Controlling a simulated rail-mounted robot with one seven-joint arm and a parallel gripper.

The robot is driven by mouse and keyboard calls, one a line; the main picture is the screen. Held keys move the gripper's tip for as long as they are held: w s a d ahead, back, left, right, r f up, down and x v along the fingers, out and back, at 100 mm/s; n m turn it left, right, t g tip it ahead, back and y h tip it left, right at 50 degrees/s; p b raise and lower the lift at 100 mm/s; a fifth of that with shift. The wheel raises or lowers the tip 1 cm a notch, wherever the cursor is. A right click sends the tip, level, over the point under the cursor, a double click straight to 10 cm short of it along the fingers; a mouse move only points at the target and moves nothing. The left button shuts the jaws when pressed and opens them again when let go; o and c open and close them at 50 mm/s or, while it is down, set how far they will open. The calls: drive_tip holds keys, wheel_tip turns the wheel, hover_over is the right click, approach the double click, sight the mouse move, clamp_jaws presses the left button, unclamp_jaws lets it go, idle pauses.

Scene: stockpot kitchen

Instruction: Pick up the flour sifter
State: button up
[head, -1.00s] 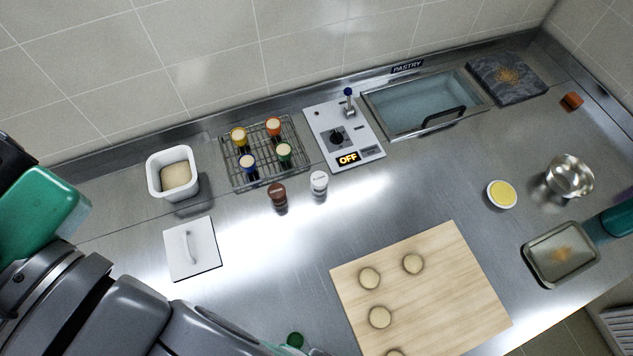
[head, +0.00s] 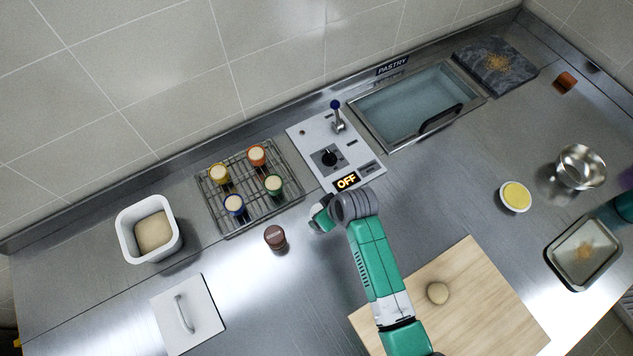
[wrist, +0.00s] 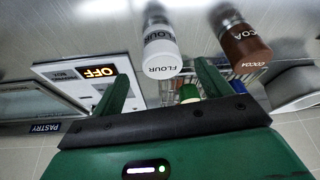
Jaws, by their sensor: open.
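The flour sifter (wrist: 160,56) is a white cylinder with FLOUR lettering and a grey metallic part. In the wrist view it appears just beyond and between the fingertips of my gripper (wrist: 164,80). The green fingers are apart and nothing is held. In the head view my gripper (head: 321,214) is in front of the control panel, and it mostly hides the flour sifter there. The brown cocoa sifter (head: 275,237) stands to its left; it also shows in the wrist view (wrist: 248,48), right of the flour sifter.
The control panel (head: 319,145) reads OFF and has a tap-like lever. A white tub (head: 122,235), a white lid (head: 205,320), and a wooden board (head: 480,300) are around on the steel counter.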

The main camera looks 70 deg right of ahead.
sight(318, 210)
drive_tip(key=x, duration=0.7)
drive_tip(key=shift+w+f, duration=0.25)
drive_tip(key=c, duration=1.1)
drive_tip(key=shift+c, duration=0.2)
drive_tip(key=shift+r, duration=0.6)
wheel_tip(318, 210, up, 2)
drive_tip(key=shift+r, duration=0.2)
drive_tip(key=s+a+r, duration=0.1)
drive_tip(key=s+a, duration=1)
drive_tip(key=shift+a+r+b, duration=0.25)
drive_tip(key=shift+b, duration=0.2)
